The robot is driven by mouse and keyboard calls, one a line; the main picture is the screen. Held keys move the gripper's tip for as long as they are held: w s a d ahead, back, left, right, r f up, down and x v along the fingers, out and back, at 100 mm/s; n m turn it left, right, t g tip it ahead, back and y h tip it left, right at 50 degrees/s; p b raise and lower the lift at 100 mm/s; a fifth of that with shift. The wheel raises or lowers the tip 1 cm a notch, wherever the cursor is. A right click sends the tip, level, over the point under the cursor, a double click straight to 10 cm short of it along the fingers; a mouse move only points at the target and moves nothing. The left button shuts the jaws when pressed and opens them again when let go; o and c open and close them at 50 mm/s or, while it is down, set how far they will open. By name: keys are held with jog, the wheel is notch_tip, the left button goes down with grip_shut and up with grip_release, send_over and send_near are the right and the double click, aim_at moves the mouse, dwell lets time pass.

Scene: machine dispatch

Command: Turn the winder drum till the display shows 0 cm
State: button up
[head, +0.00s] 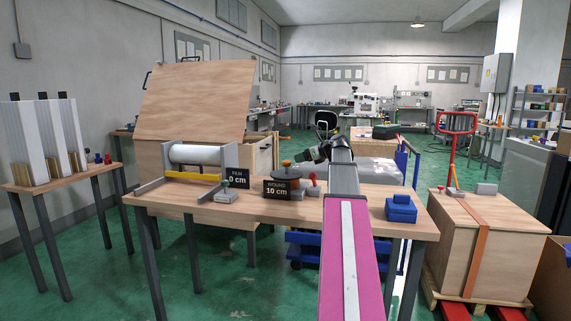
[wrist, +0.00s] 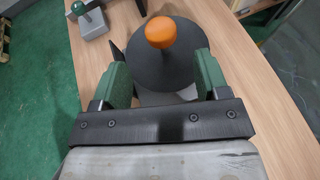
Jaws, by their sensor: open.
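The winder drum (head: 286,171) is a dark round disc with an orange knob, standing on the wooden bench behind a black display (head: 278,190) that reads "WOUND 10 cm". In the wrist view the drum (wrist: 140,70) lies just ahead, with its orange knob (wrist: 161,32) on top. My gripper (wrist: 160,66) is open, its two green fingers either side of the near part of the disc. I cannot tell whether they touch it. In the head view my gripper (head: 314,153) is to the right of the drum.
A film roller (head: 195,153) and a second display (head: 236,178), partly hidden, reading "0 cm" at its visible end, stand left on the bench. A grey box with a green knob (wrist: 92,20) is near the drum. A red-knobbed box (head: 313,189) and blue block (head: 401,209) are right.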

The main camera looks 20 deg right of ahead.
aim_at(287, 162)
jog(key=x, duration=0.9)
jog(key=shift+a+f, duration=0.1)
jog(key=c, duration=1.2)
